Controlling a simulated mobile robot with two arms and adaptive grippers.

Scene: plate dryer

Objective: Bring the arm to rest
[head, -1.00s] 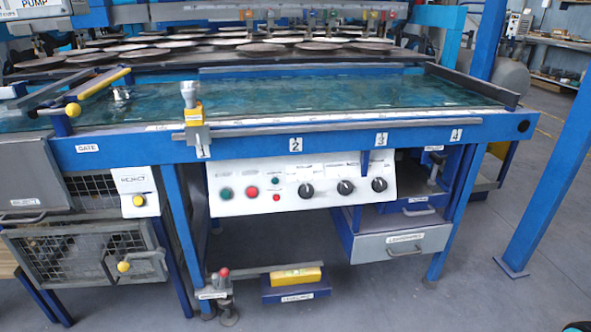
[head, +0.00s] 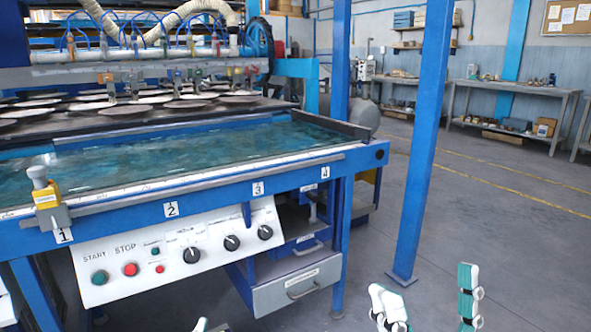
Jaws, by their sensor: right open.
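The plate dryer (head: 110,215) stands at the left and middle of the head view. My right gripper (head: 424,284) shows at the bottom right, in front of the grey floor. Its two white and teal fingers are wide apart, with nothing between them. It is apart from the dryer, to the right of its drawer. A small white tip (head: 200,325) at the bottom edge looks like part of my left gripper. The rest of that gripper is hidden below the frame.
A blue post (head: 425,150) stands on the floor behind my right gripper. A grey drawer (head: 298,287) and a white control panel (head: 180,250) face me. Open floor (head: 500,230) lies to the right, with a workbench (head: 510,100) at the back.

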